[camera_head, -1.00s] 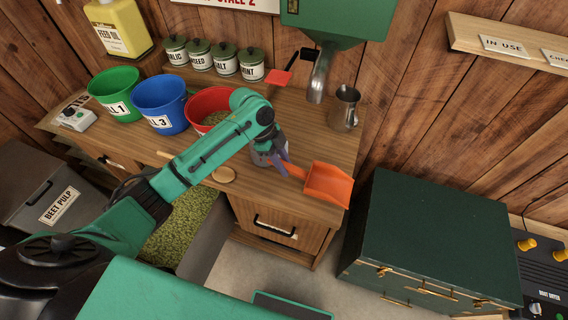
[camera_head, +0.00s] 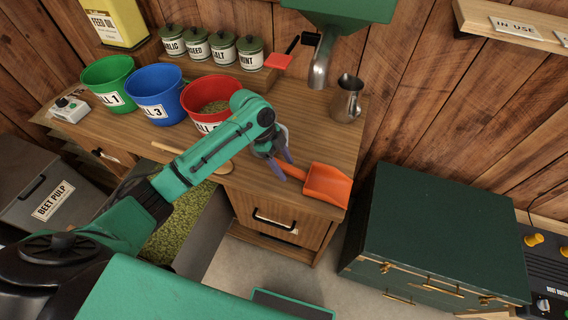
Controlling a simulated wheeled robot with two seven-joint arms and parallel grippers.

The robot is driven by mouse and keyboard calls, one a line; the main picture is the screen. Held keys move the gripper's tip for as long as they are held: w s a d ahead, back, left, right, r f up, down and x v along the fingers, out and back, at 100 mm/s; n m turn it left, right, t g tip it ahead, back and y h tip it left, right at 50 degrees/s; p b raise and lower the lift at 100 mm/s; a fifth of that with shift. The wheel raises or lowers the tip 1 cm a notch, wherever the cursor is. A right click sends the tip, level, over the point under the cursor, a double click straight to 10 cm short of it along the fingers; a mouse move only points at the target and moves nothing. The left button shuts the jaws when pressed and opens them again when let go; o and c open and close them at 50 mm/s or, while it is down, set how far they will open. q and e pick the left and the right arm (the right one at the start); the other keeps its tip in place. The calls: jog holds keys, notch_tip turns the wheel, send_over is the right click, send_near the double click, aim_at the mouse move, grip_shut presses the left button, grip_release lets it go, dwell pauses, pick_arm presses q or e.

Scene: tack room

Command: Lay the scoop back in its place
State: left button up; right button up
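The orange scoop (camera_head: 327,184) is at the front right corner of the wooden counter, its pan to the right and its handle pointing left toward my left gripper. I cannot tell whether it rests on the counter or is just above it. My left gripper (camera_head: 282,168) points down at the handle, with its purple fingers around or beside the handle's left end. The fingers and forearm hide part of the handle, so I cannot tell whether they are closed on it. My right gripper is not in view.
Green (camera_head: 108,88), blue (camera_head: 157,95) and red (camera_head: 208,100) buckets stand on the counter. A metal jug (camera_head: 346,100) stands behind the scoop, near a green hopper's spout (camera_head: 320,65). A wooden utensil (camera_head: 222,167) lies near the front edge. A dark green chest (camera_head: 440,230) stands right.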

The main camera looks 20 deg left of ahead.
pick_arm(q)
jog(key=b+v, duration=0.2)
jog(key=v, duration=1.2)
jog(key=shift+a+r, duration=0.15)
jog(key=shift+r, duration=0.05)
notch_tip(320, 180, up, 8)
jog(key=p, duration=0.8)
jog(key=shift+p, duration=0.4)
